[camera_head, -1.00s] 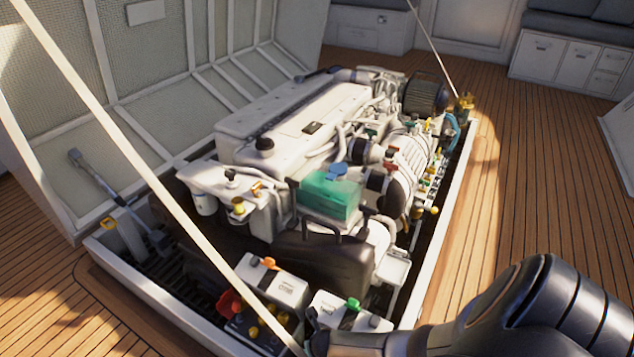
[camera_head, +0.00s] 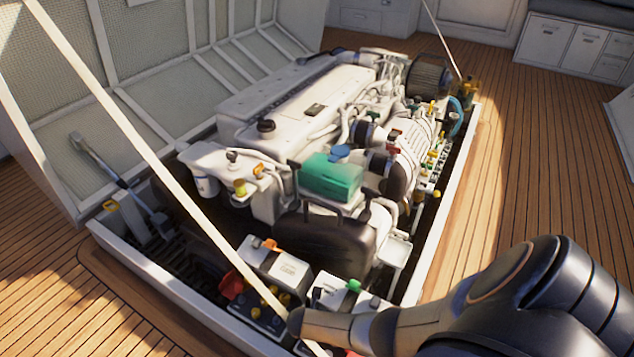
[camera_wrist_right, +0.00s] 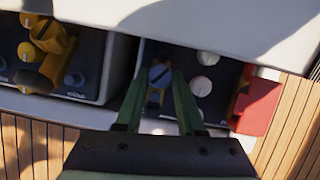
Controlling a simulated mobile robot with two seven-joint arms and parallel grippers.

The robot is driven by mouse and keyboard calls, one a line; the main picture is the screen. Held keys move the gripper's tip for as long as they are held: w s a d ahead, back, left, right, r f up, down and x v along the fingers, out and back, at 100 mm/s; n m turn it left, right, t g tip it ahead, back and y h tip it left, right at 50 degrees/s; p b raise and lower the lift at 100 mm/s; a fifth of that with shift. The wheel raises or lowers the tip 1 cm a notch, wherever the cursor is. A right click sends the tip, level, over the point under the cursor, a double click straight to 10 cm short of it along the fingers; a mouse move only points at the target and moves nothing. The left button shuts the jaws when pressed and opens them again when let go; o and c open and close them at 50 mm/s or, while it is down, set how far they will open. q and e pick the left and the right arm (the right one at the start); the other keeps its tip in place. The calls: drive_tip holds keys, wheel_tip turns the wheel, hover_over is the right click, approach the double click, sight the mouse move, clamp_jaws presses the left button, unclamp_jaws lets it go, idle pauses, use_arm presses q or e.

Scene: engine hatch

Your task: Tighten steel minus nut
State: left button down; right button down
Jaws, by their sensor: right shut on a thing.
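In the right wrist view, a round grey steel nut (camera_wrist_right: 160,75) with a slot across its face sits at the tips of my right gripper (camera_wrist_right: 158,92). The two green fingers stand on either side of it and are shut on it. A small yellow-brown part (camera_wrist_right: 153,98) shows just below the nut, between the fingers. In the head view my right arm reaches in from the lower right to the battery area at the front of the hatch; its fingers are not distinguishable there. My left gripper is in neither view.
White knobs (camera_wrist_right: 201,87) and a red block (camera_wrist_right: 258,100) lie right of the fingers. Yellow fittings (camera_wrist_right: 45,50) are at the left. In the head view, a battery with an orange cap (camera_head: 275,262) and the engine (camera_head: 300,100) stand behind my arm. Deck beside the hatch is clear.

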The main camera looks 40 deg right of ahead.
drive_tip(key=m+g+b, duration=0.1)
drive_tip(key=m, duration=0.1)
drive_tip(key=m+g+b, duration=0.1)
drive_tip(key=m, duration=0.2)
drive_tip(key=shift+w+a+f+m, duration=0.1)
drive_tip(key=shift+w+f+m, duration=0.1)
drive_tip(key=shift+m, duration=0.1)
drive_tip(key=m+g+b, duration=0.1)
drive_tip(key=m, duration=0.2)
drive_tip(key=shift+w+m+g+b, duration=0.15)
drive_tip(key=shift+m+g+b, duration=0.15)
drive_tip(key=shift+r+m, duration=0.1)
drive_tip(key=shift+m, duration=0.4)
drive_tip(key=c, duration=0.5)
unclamp_jaws()
